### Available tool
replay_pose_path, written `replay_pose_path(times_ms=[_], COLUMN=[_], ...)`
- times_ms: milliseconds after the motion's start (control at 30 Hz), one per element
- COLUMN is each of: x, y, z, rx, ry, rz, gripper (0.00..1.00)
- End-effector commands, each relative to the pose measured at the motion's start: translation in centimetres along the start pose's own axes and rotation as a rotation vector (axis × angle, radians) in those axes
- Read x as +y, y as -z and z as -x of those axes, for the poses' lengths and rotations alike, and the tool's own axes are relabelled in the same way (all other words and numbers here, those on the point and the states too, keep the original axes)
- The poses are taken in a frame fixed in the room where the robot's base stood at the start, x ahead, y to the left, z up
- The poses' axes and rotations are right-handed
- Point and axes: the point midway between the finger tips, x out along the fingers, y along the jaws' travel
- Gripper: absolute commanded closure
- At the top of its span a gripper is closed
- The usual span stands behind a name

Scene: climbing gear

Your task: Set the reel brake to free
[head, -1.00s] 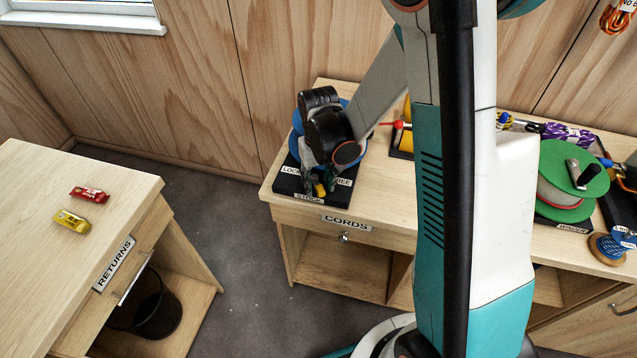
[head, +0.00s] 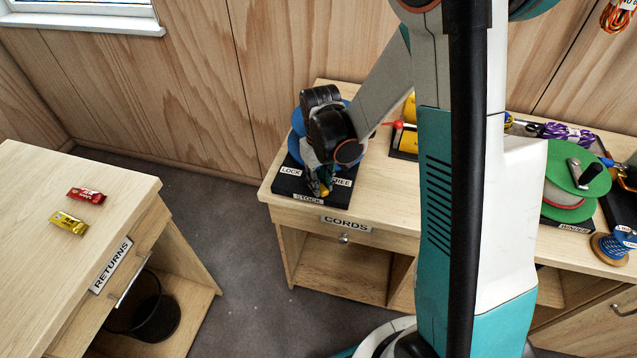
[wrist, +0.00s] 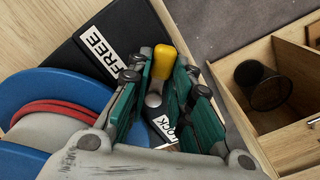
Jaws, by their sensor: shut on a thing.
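The reel (wrist: 32,100) is a blue spool with red cord on a black base (wrist: 75,70); in the head view its blue rim (head: 297,150) shows behind my wrist. The brake lever (wrist: 163,62) has a yellow tip. My gripper (wrist: 168,88) has its teal fingers shut on the lever, with the tip sticking out between them. In the head view my gripper (head: 319,187) is over the front of the base, between the LOCK label (head: 291,171) and the partly covered FREE label (head: 342,182).
The base carries a STOCK label (head: 308,199) at its front and sits on the CORDS desk (head: 390,215). A green winder reel (head: 590,190) stands to the right. The RETURNS desk (head: 40,170) holds a red and a yellow packet. A black bin (wrist: 263,86) is below.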

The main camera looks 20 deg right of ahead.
Motion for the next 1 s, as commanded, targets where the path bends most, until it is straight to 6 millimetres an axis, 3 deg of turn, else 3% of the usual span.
replay_pose_path(times_ms=[300, 333, 400, 767, 1000], x=[0.1, 0.1, 0.1, 0.1, 0.0], y=[0.0, 0.0, 0.0, 0.0, -0.1], z=[0.0, 0.0, 0.0, 0.2, 2.7], rx=[0.0, 0.0, 0.0, 0.0, 0.0], ry=[0.0, 0.0, 0.0, 0.0, 0.0], rz=[0.013, 0.013, 0.013, 0.012, 0.012], gripper=[1.0, 0.73, 0.6, 0.6, 0.6])
